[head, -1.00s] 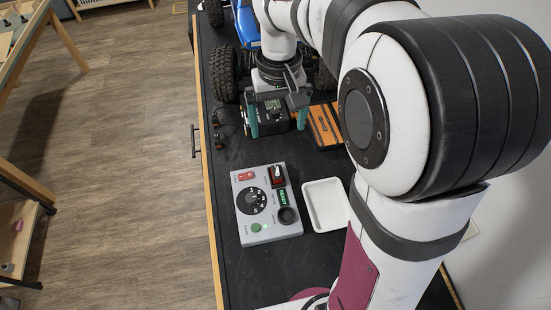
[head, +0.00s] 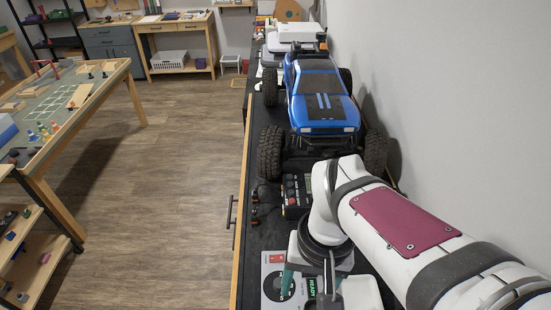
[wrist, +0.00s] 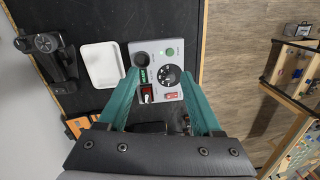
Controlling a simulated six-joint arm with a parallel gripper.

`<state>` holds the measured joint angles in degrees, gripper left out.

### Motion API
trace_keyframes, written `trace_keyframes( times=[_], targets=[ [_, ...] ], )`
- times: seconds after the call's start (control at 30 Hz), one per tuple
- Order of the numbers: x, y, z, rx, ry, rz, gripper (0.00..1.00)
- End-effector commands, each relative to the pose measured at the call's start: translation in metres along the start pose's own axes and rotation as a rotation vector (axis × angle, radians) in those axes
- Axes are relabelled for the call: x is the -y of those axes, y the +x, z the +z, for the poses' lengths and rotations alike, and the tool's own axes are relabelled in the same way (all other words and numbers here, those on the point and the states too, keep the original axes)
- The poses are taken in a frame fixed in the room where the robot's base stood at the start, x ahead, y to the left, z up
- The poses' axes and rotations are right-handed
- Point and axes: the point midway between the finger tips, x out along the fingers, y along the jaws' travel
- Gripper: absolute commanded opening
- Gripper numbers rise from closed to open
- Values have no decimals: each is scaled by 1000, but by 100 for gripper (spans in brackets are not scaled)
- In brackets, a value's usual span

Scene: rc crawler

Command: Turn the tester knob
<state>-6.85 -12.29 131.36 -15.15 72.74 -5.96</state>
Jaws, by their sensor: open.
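The grey tester (head: 272,262) shows in part at the bottom of the head view, much of it behind my gripper. My gripper (head: 312,283) is above the tester in the head view. I cannot read the knob's setting.
A white tray (wrist: 101,65) lies beside the tester, with a black device (wrist: 45,48) beyond it. An orange box (wrist: 79,125) shows partly behind my gripper. A blue crawler truck (head: 322,95) and a black box with buttons (head: 292,193) stand farther along the bench. The wall borders the right.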

Motion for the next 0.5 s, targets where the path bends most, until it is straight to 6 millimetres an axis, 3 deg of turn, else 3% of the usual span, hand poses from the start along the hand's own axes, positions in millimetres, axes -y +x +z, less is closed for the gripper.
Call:
trace_keyframes(
  times=[0.03,0.1,0.2,0.37,0.5],
  targets=[
    [14,6,-27,2,-98,24,66],
    [32,16,-58,-8,-220,50,66],
    [49,28,-84,-19,-324,72,66],
    [51,50,-90,-19,-350,78,66],
    [47,90,-90,-15,-349,79,66]
  ],
)
